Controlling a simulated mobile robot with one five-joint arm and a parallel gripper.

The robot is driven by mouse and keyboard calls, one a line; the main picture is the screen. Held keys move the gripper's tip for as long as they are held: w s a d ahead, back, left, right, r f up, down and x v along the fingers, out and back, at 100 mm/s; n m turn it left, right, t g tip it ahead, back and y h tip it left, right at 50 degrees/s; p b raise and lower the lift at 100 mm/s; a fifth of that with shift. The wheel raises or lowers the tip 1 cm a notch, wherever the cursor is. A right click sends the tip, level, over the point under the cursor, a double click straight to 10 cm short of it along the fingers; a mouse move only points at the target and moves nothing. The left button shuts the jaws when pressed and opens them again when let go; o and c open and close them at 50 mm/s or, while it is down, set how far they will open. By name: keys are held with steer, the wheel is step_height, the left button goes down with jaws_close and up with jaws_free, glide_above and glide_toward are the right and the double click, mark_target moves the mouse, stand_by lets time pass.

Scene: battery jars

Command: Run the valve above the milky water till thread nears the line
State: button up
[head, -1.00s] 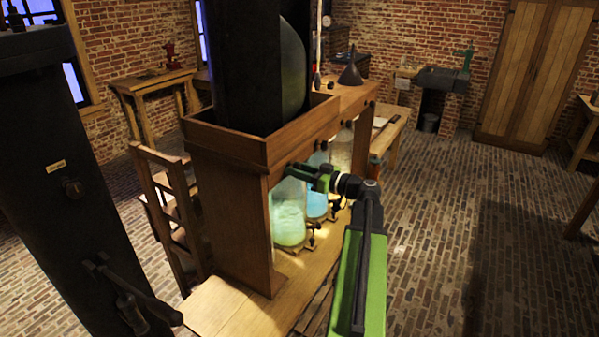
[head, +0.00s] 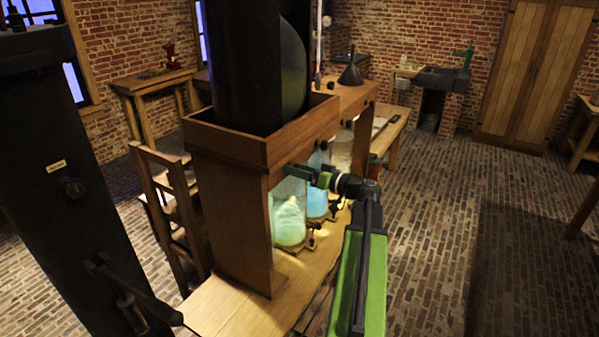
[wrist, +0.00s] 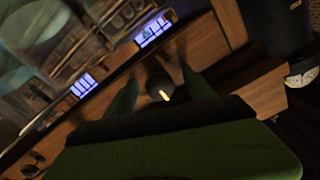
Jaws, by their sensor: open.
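The nearest jar (head: 289,222) holds cloudy, pale greenish water with a whiter cone-like shape in it. It stands in the lit front of the wooden cabinet (head: 230,215). My gripper (head: 297,171) is at the cabinet front above this jar and hides the valve there in the head view. In the wrist view, a round dark knob (wrist: 160,87) with a yellow mark sits between the two green fingers of my gripper (wrist: 160,78). The fingers are open, one on each side; I cannot tell whether they touch it. I cannot make out a thread or line.
A blue jar (head: 317,202) and a clearer jar (head: 341,152) stand farther along the cabinet. More dark knobs (head: 322,145) sit on its front. A dark funnel (head: 350,75) stands on top. Brick floor (head: 430,230) is open at right.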

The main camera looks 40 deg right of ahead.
steer(key=v, duration=0.5)
stand_by(0.3)
stand_by(0.4)
